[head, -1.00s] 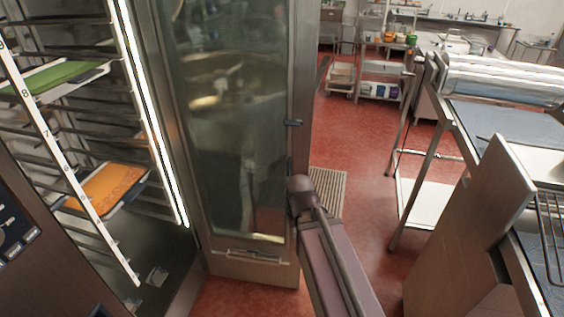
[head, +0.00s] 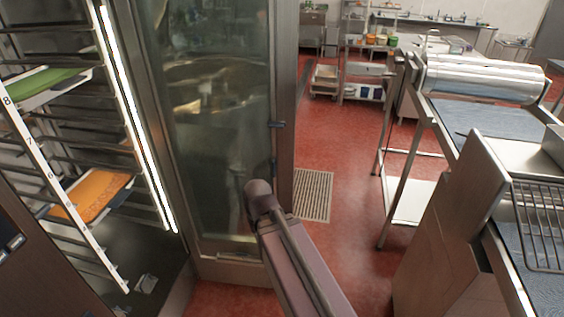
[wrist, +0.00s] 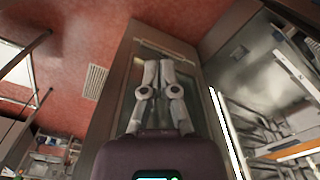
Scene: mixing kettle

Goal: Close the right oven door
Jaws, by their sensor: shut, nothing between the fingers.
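The oven door (head: 208,120) is a tall glass panel in a metal frame, standing open at the right of the oven interior (head: 90,180) in the head view. My arm reaches up in front of the door's lower right part, and my gripper is not clearly seen there. In the wrist view my gripper (wrist: 158,62) is shut and empty, its fingers together in front of the door (wrist: 116,75). I cannot tell whether the fingertips touch the door.
Inside the oven are racks with a green tray (head: 45,86) and an orange tray (head: 92,195). A steel table with a roller (head: 485,78) stands at the right. Red floor (head: 340,150) with a grate (head: 313,195) lies between. Shelves (head: 365,70) stand farther back.

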